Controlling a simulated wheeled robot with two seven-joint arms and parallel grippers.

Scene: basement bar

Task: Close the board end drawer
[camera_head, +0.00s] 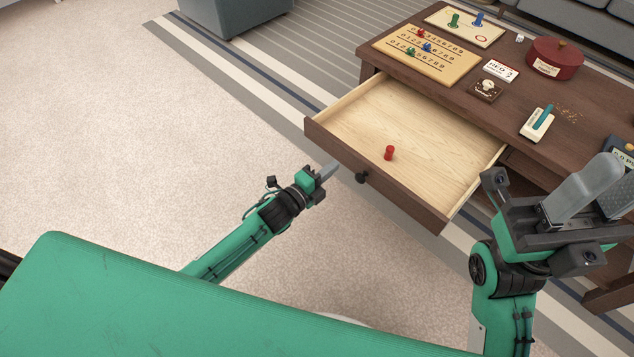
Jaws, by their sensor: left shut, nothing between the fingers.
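The drawer (340,120) of the dark wood table stands pulled out toward me, its pale wooden inside in plain sight. Its dark front panel (405,200) carries a round black knob (361,178). A small red peg piece (389,153) stands on the drawer floor near the front. My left gripper (331,168) is shut and empty, just left of the knob in the picture, in front of the drawer's front panel; I cannot tell whether it touches the panel. My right gripper (603,190) is at the right edge, large and near the camera; its finger gap is unclear.
On the table top (460,100) are a number board (427,55), a peg tray (465,26), a round red box (555,58), a white card (501,71) and a white holder with a teal stick (537,122). Open carpet (240,130) lies left of the drawer.

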